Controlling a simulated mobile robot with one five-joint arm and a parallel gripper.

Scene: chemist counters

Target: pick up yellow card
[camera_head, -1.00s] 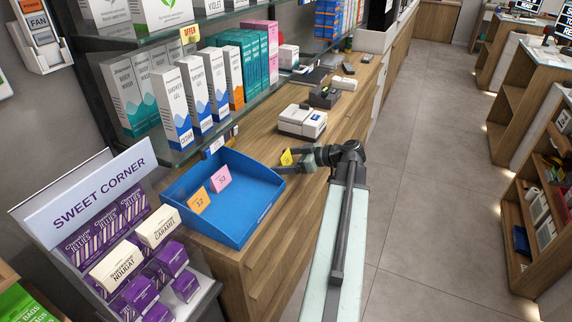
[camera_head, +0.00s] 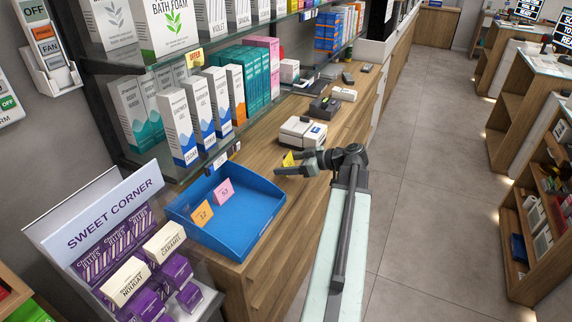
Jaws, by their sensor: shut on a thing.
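The yellow card (camera_head: 288,159) is small and stands between the fingertips of my gripper (camera_head: 287,164). My gripper is shut on it and holds it above the wooden counter, just beyond the right back corner of the blue tray. The fingers hide part of the card. The blue tray (camera_head: 246,231) holds an orange card (camera_head: 202,214) marked 12 and a pink card (camera_head: 223,191) marked 53, both leaning.
A white device (camera_head: 302,132) stands on the wooden counter (camera_head: 263,138) just behind my gripper. Glass shelves with boxes (camera_head: 181,119) hang at the left. A sweet stand (camera_head: 116,222) is at the front left. The grey floor (camera_head: 415,200) to the right is clear.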

